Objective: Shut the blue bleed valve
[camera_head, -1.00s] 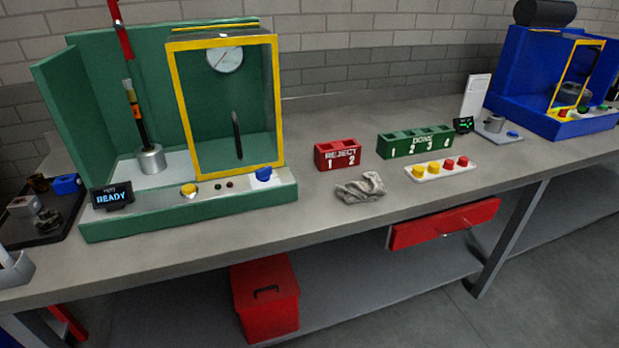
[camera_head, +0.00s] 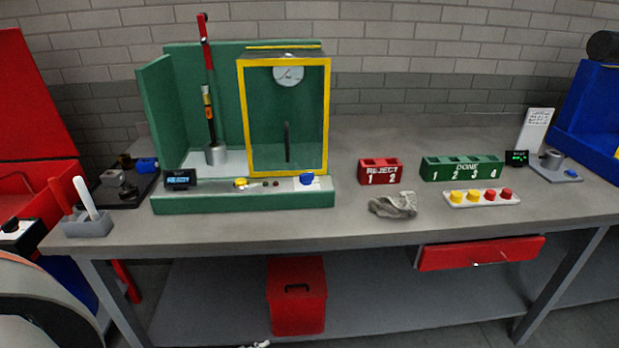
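A blue knob (camera_head: 306,179), which looks like the bleed valve, sits on a white plate at the right end of the green test rig's front ledge (camera_head: 230,203). The frame does not show clearly whether it is open or shut. A dial gauge (camera_head: 288,75) is behind the clear yellow-framed door (camera_head: 326,120); its reading is too small to tell. A yellow button (camera_head: 240,184) and two small dark lights are left of the knob. The display (camera_head: 180,179) is at the ledge's left end. Neither of my grippers can be made out, and nothing touches the knob.
A red reject rack (camera_head: 380,178), a grey rag (camera_head: 393,206), a green done rack (camera_head: 462,174) and a tray of yellow and red caps (camera_head: 482,205) lie to the right. A grey holder (camera_head: 88,224) stands at the left. The bench front before the rig is clear.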

